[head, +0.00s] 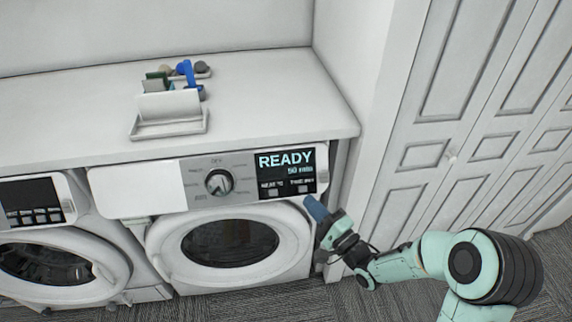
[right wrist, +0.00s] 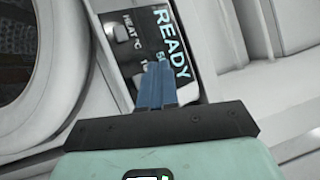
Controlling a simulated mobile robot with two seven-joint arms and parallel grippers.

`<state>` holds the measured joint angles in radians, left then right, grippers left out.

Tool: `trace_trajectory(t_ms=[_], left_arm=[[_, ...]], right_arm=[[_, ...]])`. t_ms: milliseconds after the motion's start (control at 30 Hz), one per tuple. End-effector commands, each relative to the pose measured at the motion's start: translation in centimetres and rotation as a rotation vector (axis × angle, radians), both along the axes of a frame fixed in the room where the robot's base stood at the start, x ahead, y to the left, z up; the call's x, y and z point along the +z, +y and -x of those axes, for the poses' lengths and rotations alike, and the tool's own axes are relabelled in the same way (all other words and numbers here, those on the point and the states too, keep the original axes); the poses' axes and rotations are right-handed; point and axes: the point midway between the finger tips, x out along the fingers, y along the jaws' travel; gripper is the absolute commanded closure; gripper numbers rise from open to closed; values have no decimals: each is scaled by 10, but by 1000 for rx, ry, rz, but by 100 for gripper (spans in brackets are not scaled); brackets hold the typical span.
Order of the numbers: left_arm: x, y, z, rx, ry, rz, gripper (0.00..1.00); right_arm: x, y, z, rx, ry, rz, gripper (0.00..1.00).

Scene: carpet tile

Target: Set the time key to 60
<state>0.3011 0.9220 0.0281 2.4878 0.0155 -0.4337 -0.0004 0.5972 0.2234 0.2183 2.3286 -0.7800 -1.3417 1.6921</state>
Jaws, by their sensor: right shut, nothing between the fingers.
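The washer-type machine (head: 228,245) on the right has a black display (head: 286,161) reading READY with "50 min" under it. Below that text are two labelled keys: the heat key (head: 272,192) and the time key (head: 303,188). My right gripper (head: 309,201) has blue fingers, shut and empty, just below and right of the time key. In the right wrist view the shut fingers (right wrist: 156,70) point at the panel and partly cover the time key. The heat key (right wrist: 122,33) shows clear there. I cannot tell whether the fingertips touch the panel. My left gripper is not in view.
A round knob (head: 219,182) sits left of the display. A second machine (head: 50,250) stands at the left. The white counter (head: 265,100) above holds a small caddy (head: 170,108) with several items. White panelled doors (head: 460,120) stand at the right.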

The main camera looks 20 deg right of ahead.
Motion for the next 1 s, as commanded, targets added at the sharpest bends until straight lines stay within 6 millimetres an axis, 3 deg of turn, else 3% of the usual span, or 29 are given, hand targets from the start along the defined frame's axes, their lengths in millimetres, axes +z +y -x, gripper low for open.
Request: trace_trajectory(t_ms=[333, 467, 567, 633, 767, 900, 1000], left_arm=[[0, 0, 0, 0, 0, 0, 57], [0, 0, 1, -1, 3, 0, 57], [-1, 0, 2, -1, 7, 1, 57], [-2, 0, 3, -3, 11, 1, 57], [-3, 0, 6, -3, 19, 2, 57], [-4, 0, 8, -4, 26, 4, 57], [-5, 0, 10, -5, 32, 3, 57]], right_arm=[[-5, 0, -1, -5, 11, 7, 100], [-40, 2, -2, -38, 94, 71, 100], [-93, 7, 0, -64, 228, 180, 100], [-139, 14, 9, -61, 347, 281, 100], [-224, 35, 42, 17, 577, 483, 100], [-301, 63, 98, 196, 797, 687, 100], [-343, 84, 148, 378, 924, 814, 100]])
